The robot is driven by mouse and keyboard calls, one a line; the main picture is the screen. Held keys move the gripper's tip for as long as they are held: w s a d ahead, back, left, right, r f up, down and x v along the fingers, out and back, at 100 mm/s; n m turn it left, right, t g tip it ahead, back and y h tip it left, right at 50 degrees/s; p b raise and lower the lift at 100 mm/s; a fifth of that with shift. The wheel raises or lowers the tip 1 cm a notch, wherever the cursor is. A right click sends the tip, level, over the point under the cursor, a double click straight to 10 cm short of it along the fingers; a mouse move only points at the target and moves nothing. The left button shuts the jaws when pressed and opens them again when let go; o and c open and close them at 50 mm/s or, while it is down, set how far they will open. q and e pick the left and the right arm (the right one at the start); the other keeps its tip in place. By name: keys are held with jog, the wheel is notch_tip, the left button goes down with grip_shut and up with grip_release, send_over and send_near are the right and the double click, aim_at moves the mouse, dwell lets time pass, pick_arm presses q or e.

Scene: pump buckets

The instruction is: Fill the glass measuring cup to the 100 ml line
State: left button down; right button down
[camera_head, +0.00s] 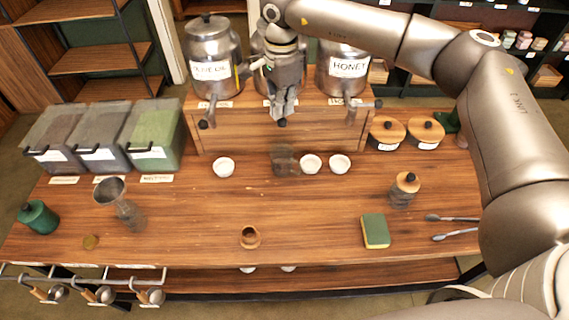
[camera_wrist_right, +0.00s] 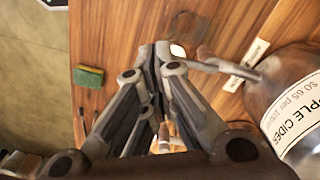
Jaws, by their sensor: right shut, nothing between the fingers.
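The glass measuring cup (camera_head: 284,160) stands on the wooden table below the middle dispenser, and looks dark and see-through. I cannot read its lines or tell its liquid level. The middle metal dispenser is mostly hidden behind my right gripper (camera_head: 283,110) in the head view. In the right wrist view the dispenser (camera_wrist_right: 290,95) carries an apple cider label. My right gripper, also in the wrist view (camera_wrist_right: 162,48), is shut and empty, pointing down just above the dispenser's black tap knob (camera_head: 282,124). I cannot tell whether they touch. My left gripper is out of view.
Dispensers of olive oil (camera_head: 212,60) and honey (camera_head: 343,70) flank the middle one. White bowls (camera_head: 223,167) stand either side of the cup. A metal funnel (camera_head: 110,190), sponge (camera_head: 375,231) and wooden-lidded jar (camera_head: 404,190) are farther forward. The front middle is mostly clear.

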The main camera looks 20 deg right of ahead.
aim_at(282, 119)
jog(key=shift+f, duration=0.1)
jog(key=shift+f+b, duration=0.3)
jog(key=shift+b, duration=0.1)
jog(key=shift+f, duration=0.1)
jog(key=shift+f+b, duration=0.3)
jog(key=shift+b, duration=0.1)
dwell(0.3)
jog(key=shift+s+f+b, duration=0.1)
jog(key=shift+f+b, duration=0.25)
jog(key=shift+f, duration=0.05)
jog(key=shift+s+f+b, duration=0.1)
jog(key=shift+f+b, duration=0.3)
dwell(0.4)
